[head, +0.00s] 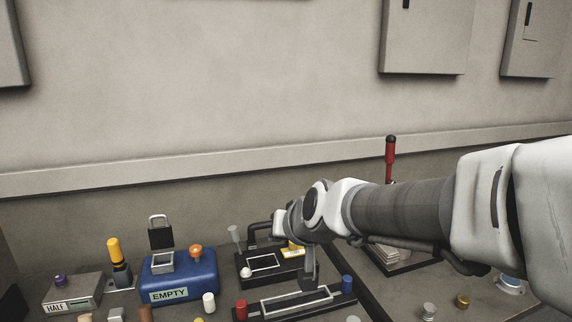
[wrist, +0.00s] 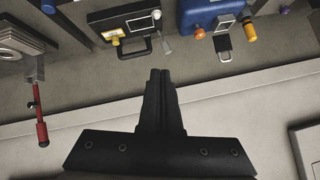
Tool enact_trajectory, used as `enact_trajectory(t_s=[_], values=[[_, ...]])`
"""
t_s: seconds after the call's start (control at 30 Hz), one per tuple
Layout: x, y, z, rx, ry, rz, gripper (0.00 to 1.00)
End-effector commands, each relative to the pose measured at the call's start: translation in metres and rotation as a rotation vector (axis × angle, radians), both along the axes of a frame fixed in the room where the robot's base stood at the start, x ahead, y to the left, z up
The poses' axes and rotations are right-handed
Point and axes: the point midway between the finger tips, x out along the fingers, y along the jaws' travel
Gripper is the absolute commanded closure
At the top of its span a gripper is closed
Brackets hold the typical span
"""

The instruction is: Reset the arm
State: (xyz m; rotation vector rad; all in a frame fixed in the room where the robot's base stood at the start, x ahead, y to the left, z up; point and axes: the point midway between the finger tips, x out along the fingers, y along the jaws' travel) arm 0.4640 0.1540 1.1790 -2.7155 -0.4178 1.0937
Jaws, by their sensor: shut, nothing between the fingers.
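My arm reaches in from the right in the head view, and my gripper (head: 310,285) points down over the black fixtures on the bench. The fingertips are partly hard to make out there. In the wrist view my gripper (wrist: 160,75) shows its two dark fingers pressed together with nothing between them. The fingers appear in front of the grey bench and wall edge, apart from the fixtures at the top of that view.
A blue EMPTY box (head: 190,275) with a padlock (head: 160,237), a grey HALF box (head: 72,293), a black fixture with a handle (head: 252,262) and a red lever (head: 390,158) stand around the arm. Several small pegs are scattered at the front. Wall cabinets (head: 425,38) hang behind.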

Motion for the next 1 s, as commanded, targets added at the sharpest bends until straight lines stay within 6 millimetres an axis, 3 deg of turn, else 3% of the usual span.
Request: enact_trajectory(t_s=[0.03, 0.2, 0.5, 0.7, 1.0], values=[[-0.016, -0.018, 0.007, -0.007, 0.018, -0.006, 1.0], [-0.078, -0.068, 0.011, -0.072, 0.103, -0.017, 1.0], [-0.183, -0.136, -0.003, -0.24, 0.249, -0.101, 1.0], [-0.215, -0.153, -0.011, -0.3, 0.305, -0.145, 1.0], [-0.218, -0.155, -0.013, -0.307, 0.312, -0.149, 1.0]])
